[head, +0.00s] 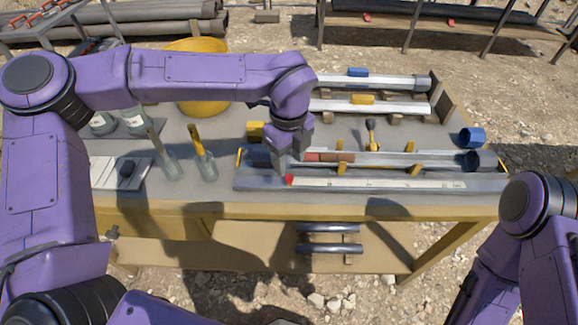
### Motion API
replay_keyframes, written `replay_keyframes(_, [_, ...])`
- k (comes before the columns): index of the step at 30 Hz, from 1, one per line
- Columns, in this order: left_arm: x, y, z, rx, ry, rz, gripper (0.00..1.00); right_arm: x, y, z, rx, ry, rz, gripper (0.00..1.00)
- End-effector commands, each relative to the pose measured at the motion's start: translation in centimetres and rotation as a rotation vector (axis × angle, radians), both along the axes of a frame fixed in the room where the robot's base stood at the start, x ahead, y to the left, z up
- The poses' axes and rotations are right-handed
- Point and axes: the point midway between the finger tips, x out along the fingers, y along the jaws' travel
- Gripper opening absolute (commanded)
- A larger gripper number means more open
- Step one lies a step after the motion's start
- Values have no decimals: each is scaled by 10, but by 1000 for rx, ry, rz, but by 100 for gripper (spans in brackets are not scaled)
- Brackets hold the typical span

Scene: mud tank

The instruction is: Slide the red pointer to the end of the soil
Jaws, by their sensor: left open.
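The red pointer (289,180) sits near the left end of a white scale strip (375,183) on the front of a long grey holder. Behind the strip, a clear tube holds a reddish-brown soil core (330,157), whose right end is around the middle of the tube. My left gripper (281,170) is open and points down just behind and left of the pointer. Whether a finger touches the pointer cannot be told. The gripper hides the soil's left part. My right arm shows at the lower right, but its gripper is out of view.
Yellow clips (415,168) stand along the holder. A black cap (480,160) is at the tube's right end, with a blue cup (472,137) behind. Two capped tubes (375,82) lie at the back.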

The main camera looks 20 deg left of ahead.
Motion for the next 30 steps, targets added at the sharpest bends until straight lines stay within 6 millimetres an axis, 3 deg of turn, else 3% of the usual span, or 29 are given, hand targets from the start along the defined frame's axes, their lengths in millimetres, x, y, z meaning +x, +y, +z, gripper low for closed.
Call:
replay_keyframes(3, [-1,0,-25,1,4,0,48,0,0,5,0,0,0,0])
replay_keyframes(7, [0,1,-44,1,2,1,48,0,0,7,-1,-1,0,0])
replay_keyframes(17, [0,1,-53,0,-1,3,48,0,0,7,-1,-1,0,0])
replay_keyframes(18, [0,1,-53,0,-1,3,42,0,0,7,-1,-1,0,0])
replay_keyframes(22, [0,2,-53,0,-1,3,0,0,0,7,-1,-1,0,0])
replay_keyframes(30, [0,1,-53,1,-2,11,0,0,0,6,-1,-1,0,0])
